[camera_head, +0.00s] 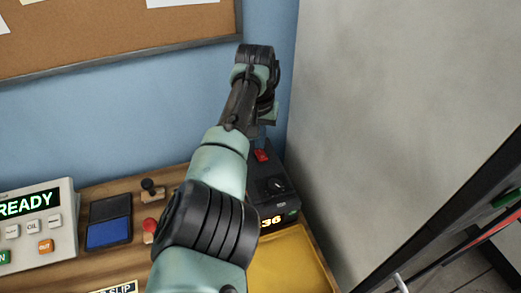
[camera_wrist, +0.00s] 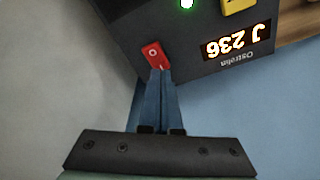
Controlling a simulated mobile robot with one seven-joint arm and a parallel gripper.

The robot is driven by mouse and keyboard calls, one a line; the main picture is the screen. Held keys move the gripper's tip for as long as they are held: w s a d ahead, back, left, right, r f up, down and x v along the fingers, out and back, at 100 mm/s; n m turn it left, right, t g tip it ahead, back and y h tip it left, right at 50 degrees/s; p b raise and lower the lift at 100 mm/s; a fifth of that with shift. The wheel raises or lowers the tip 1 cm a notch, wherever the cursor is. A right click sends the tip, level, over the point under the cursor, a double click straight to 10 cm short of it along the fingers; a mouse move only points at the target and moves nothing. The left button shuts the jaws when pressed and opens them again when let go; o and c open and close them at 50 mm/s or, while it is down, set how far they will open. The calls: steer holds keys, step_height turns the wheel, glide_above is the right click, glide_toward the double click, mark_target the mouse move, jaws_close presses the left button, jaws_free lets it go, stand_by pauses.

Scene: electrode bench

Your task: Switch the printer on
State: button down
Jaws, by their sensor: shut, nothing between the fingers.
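The black box marked "Ostrolin", seemingly the printer (camera_head: 285,200), stands at the back right of the bench by the grey wall. In the wrist view the box (camera_wrist: 185,38) has a lit display (camera_wrist: 237,41) reading "J 236" and a green glow (camera_wrist: 187,3). Its red rocker switch (camera_wrist: 154,54), with a white mark, also shows in the head view (camera_head: 262,156). My gripper (camera_wrist: 162,72) is shut and empty. Its fingertips overlap the switch's near end in the wrist view; I cannot tell whether they touch it. My arm hides part of the box in the head view.
A pale unit (camera_head: 35,228) with a green "READY" display and buttons stands at the left. A blue pad (camera_head: 108,233), a stamp (camera_head: 152,187) and a red-topped object (camera_head: 150,226) lie between. A yellow tray (camera_head: 285,265) is in front of the box.

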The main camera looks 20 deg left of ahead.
mark_target(259, 152)
step_height(259, 152, up, 6)
steer(key=p, duration=0.4)
steer(key=shift+f, duration=0.2)
stand_by(0.4)
